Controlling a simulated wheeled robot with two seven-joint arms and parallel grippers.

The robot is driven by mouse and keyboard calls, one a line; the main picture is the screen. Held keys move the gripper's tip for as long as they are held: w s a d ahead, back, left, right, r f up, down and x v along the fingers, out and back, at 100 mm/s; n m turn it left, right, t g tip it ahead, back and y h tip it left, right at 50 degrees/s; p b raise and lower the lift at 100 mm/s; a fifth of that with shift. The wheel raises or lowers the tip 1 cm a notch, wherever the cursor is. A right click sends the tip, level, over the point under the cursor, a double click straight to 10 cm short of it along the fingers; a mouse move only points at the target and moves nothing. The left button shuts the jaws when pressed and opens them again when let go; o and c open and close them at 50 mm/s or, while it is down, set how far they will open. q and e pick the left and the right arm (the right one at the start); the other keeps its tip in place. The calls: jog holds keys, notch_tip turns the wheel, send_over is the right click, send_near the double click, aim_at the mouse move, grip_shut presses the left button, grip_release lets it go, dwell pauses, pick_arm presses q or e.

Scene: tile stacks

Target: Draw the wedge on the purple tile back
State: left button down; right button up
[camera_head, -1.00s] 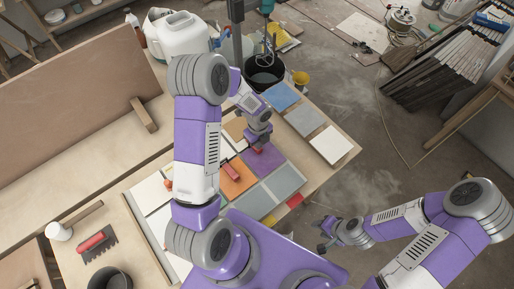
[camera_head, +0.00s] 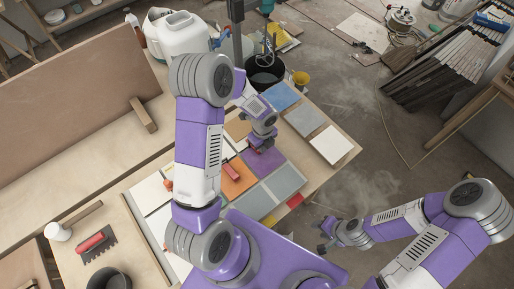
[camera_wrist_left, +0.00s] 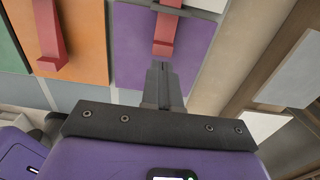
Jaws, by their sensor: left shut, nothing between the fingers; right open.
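The purple tile (camera_head: 268,163) lies among the other tiles on the table, under my left gripper (camera_head: 259,149). In the left wrist view the purple tile (camera_wrist_left: 135,50) fills the middle, and a red wedge (camera_wrist_left: 165,32) lies on it near its right part. My left gripper (camera_wrist_left: 159,68) is shut and empty, its fingertips pointing at the near end of this wedge; I cannot tell whether they touch. In the head view the gripper mostly hides this wedge. My right gripper (camera_head: 323,235) is open and empty, off the table's right side.
An orange tile (camera_head: 240,186) beside the purple one carries another red wedge (camera_head: 232,172). Grey tiles (camera_head: 286,179), a blue tile (camera_head: 281,96) and a white tile (camera_head: 329,145) lie around. A black bucket (camera_head: 264,75) stands beyond the table. A notched trowel (camera_head: 96,243) lies at left.

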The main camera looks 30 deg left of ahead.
pick_arm(q)
jog(key=shift+s+d+r, duration=0.15)
jog(key=shift+s+d, duration=0.1)
jog(key=shift+d, duration=0.3)
jog(key=shift+s+d+r, duration=0.1)
jog(key=shift+s+d, duration=0.1)
jog(key=shift+d, duration=0.3)
jog(key=shift+r, duration=0.1)
notch_tip(320, 180, up, 6)
jog(key=p, duration=0.4)
jog(key=shift+w+a+p, duration=0.1)
jog(key=shift+a+p, duration=0.05)
jog(key=shift+p, duration=0.2)
dwell(0.4)
notch_tip(320, 180, up, 7)
jog(key=shift+r, duration=0.15)
dwell(0.4)
